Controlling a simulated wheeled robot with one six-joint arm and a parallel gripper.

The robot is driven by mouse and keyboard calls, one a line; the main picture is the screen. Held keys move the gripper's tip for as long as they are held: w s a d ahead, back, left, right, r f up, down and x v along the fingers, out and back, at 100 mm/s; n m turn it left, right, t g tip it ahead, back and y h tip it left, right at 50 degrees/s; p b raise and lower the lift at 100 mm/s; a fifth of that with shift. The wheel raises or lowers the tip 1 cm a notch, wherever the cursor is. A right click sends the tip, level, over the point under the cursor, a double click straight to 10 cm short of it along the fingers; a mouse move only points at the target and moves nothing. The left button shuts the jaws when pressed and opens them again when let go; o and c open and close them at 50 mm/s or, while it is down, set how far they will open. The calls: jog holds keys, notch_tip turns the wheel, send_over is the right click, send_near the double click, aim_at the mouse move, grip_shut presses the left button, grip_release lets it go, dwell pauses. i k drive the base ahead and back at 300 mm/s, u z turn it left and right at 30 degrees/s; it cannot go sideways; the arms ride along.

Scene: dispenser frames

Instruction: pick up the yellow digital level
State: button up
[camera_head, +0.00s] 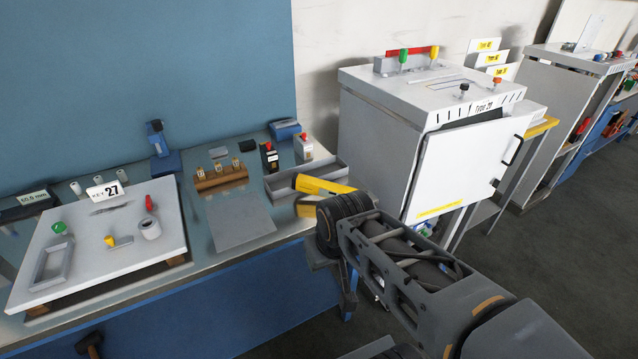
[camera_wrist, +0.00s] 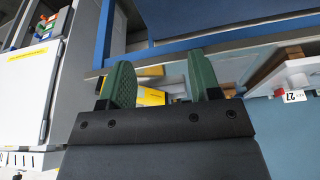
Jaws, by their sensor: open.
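The yellow digital level (camera_head: 322,185) is a long yellow bar at the right end of the workbench, by the grey open tray (camera_head: 284,182). My arm's wrist covers its right end in the head view. In the wrist view, my gripper (camera_wrist: 160,72) is open, with two green fingers apart. Part of the yellow level (camera_wrist: 150,97) shows between them, partly hidden by the left finger and the gripper body. I cannot tell whether a finger touches it.
A white cabinet (camera_head: 465,165) stands close to the right of the bench. On the bench are a grey flat plate (camera_head: 240,222), a wooden block with small pieces (camera_head: 220,179), and a white board marked 27 (camera_head: 100,240) at left. A blue wall stands behind.

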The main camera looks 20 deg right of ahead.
aim_at(302, 182)
jog(key=k, duration=1.25)
jog(key=u, duration=0.55)
jog(key=i, duration=1.7)
jog(key=z, duration=0.65)
